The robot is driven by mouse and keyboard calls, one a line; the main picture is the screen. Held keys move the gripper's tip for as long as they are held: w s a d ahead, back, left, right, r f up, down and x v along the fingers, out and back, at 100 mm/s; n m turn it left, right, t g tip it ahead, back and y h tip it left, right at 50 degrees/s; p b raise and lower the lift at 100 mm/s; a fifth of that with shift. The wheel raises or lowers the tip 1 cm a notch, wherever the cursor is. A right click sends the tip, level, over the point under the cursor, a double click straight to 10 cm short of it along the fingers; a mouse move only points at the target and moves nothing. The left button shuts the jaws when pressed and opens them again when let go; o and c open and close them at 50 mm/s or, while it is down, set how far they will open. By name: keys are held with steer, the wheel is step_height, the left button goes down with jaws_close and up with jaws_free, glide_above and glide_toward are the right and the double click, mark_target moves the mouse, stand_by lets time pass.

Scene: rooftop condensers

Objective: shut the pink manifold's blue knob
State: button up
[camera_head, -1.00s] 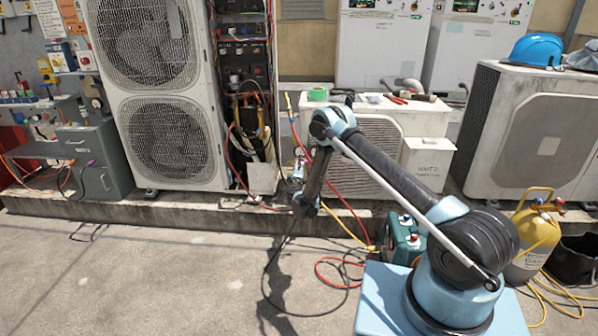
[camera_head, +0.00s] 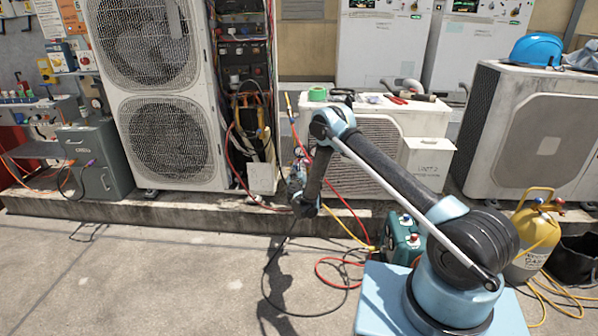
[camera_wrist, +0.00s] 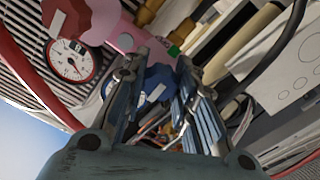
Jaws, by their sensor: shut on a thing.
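The pink manifold (camera_wrist: 128,32) fills the top of the wrist view, with a white-faced gauge (camera_wrist: 72,60) at its left.
Red and yellow hoses (camera_head: 345,215) hang behind my arm and run to a green pump (camera_head: 402,238) on the floor. A tall condenser (camera_head: 165,95) stands left and a low white unit (camera_head: 375,150) behind my arm. Open concrete floor (camera_head: 150,270) lies at front left.

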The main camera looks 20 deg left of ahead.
steer(key=shift+o, duration=0.2)
steer(key=shift+w+m, duration=0.1)
steer(key=shift+m, duration=0.9)
steer(key=o, duration=1)
steer(key=shift+o, duration=0.2)
step_height(320, 180, up, 10)
steer(key=shift+f, duration=0.1)
